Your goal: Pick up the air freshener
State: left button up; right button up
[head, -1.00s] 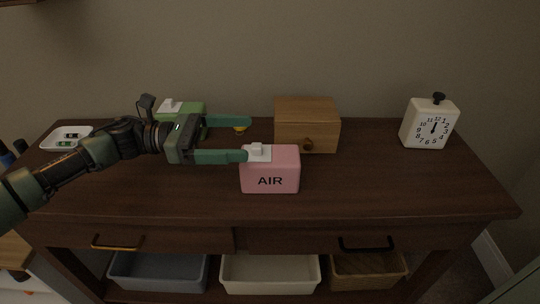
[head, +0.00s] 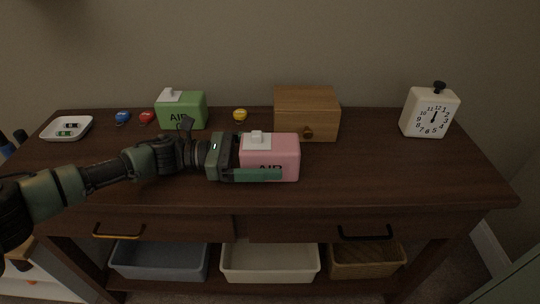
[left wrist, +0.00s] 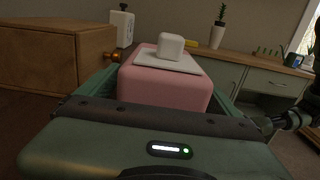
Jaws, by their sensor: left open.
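A pink box air freshener (head: 283,148) marked AIR, with a white top plate and button, stands upright near the middle of the dark wooden table. My left gripper (head: 268,162) is open, with its fingers on either side of the pink box. The front finger crosses the lower part of the lettering; the far finger is hidden behind the box. In the left wrist view the pink box (left wrist: 165,88) sits between the fingers; I cannot tell whether they touch it. A similar green air freshener (head: 190,112) marked AIR stands at the back left. My right gripper is not in view.
A wooden box (head: 306,104) with a knob stands close behind the pink box. A white clock (head: 430,113) is at the right. Behind my left arm are a white dish (head: 88,121) and small blue, red and yellow items. The table (head: 390,170) is clear at front right.

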pick_arm(q)
jog(key=shift+d, duration=0.55)
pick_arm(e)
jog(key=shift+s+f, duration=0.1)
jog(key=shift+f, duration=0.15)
